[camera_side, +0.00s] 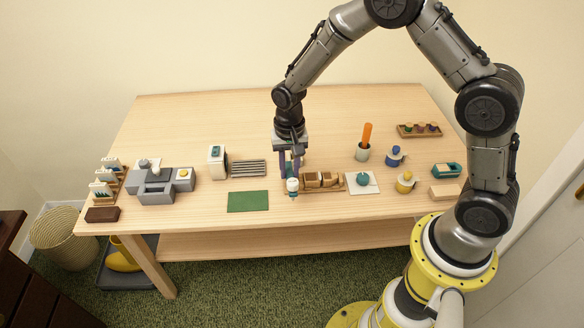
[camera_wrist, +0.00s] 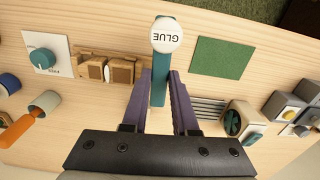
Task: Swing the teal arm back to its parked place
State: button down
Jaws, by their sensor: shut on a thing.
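The teal arm (camera_wrist: 158,88) is a straight teal bar in the wrist view. A round white head marked GLUE (camera_wrist: 166,36) sits at its far end. My gripper (camera_wrist: 160,74) has its two purple fingers on either side of the bar and is shut on it. In the side view my gripper (camera_side: 290,170) points down near the middle of the table, and the white head (camera_side: 292,184) shows just in front of the fingers. The fingers hide most of the bar there. I cannot see the arm's pivot or a marked parked place.
A wooden rack with brown blocks (camera_side: 322,181) stands close on the right of my gripper. A green mat (camera_side: 248,201) lies front left and a slatted grey rack (camera_side: 248,168) left. A white box (camera_side: 216,155) and a grey machine (camera_side: 160,186) stand farther left. A cup with an orange handle (camera_side: 363,152) stands right.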

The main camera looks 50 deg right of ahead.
jog(key=shift+w+r+m, duration=0.1)
jog(key=shift+w+m, duration=0.1)
jog(key=shift+m, duration=0.3)
jog(key=c, duration=0.7)
grip_release()
jog(key=shift+s, duration=0.1)
notch_tip(320, 180, up, 14)
jog(key=shift+f, duration=0.15)
notch_tip(320, 180, up, 7)
jog(key=t, duration=0.2)
send_over(289, 174)
jog(key=s, duration=0.2)
jog(key=s+d+r+n+t, duration=0.1)
jog(key=s+d+r+t, duration=0.1)
jog(key=s+r, duration=0.55)
jog(key=s+f+n, duration=0.1)
jog(key=s+n, duration=0.1)
jog(key=s, duration=0.3)
jog(key=s+f+n+t, duration=0.1)
jog(key=s+n, duration=0.2)
jog(key=s, duration=0.2)
jog(key=s+f+n, duration=0.2)
jog(key=s+n, duration=0.1)
jog(key=s, duration=0.2)
jog(key=shift+s+d+t, duration=0.15)
jog(key=shift+d+t, duration=0.15)
jog(key=shift+d, duration=0.1)
